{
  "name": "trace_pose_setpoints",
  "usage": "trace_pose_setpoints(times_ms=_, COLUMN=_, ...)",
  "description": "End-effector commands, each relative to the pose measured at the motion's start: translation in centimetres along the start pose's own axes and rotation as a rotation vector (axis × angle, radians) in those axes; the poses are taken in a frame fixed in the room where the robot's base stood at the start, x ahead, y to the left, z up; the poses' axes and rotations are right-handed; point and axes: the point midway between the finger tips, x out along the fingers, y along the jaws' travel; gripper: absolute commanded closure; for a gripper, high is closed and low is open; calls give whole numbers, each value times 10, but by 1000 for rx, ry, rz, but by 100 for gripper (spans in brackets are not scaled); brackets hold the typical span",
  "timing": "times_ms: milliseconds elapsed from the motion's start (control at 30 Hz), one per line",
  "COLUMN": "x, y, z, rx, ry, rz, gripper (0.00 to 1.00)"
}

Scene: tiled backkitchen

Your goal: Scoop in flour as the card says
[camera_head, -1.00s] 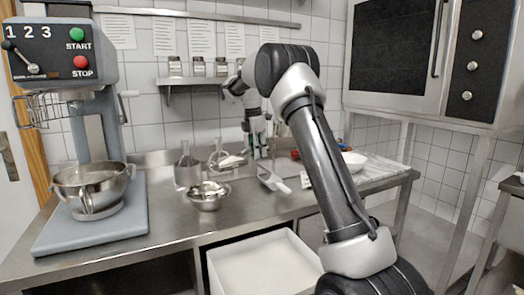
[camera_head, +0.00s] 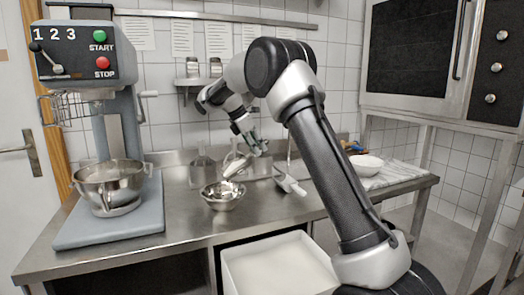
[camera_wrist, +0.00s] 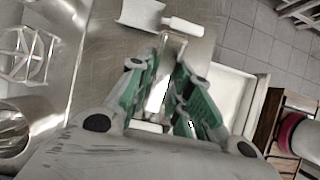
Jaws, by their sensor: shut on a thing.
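My gripper (camera_head: 250,146) is above the counter, tilted down to the left. It is shut on a pale, narrow tool (camera_head: 236,165), which looks like a scoop; whether it carries flour cannot be told. In the wrist view a bright strip of it (camera_wrist: 158,95) shows between the green-padded fingers. The tool's lower end is above and behind a small metal bowl (camera_head: 222,197). A second scoop (camera_head: 290,185) lies on the counter to the right, and also shows in the wrist view (camera_wrist: 140,13). A white bin (camera_head: 232,271) with pale contents stands below. Cards (camera_head: 182,38) hang on the wall, unreadable.
The mixer (camera_head: 88,60) with its steel bowl (camera_head: 85,190) stands at the left. A clear jug (camera_head: 202,170) is behind the metal bowl. The counter's front strip (camera_head: 170,228) is clear.

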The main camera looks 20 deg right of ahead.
Motion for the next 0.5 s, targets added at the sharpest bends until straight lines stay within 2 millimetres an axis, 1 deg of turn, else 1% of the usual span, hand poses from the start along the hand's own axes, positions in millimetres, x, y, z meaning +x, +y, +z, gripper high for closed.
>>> trace_pose_setpoints(times_ms=500, x=-34, y=0, z=-22, rx=-3, ry=-216, rz=1, gripper=100)
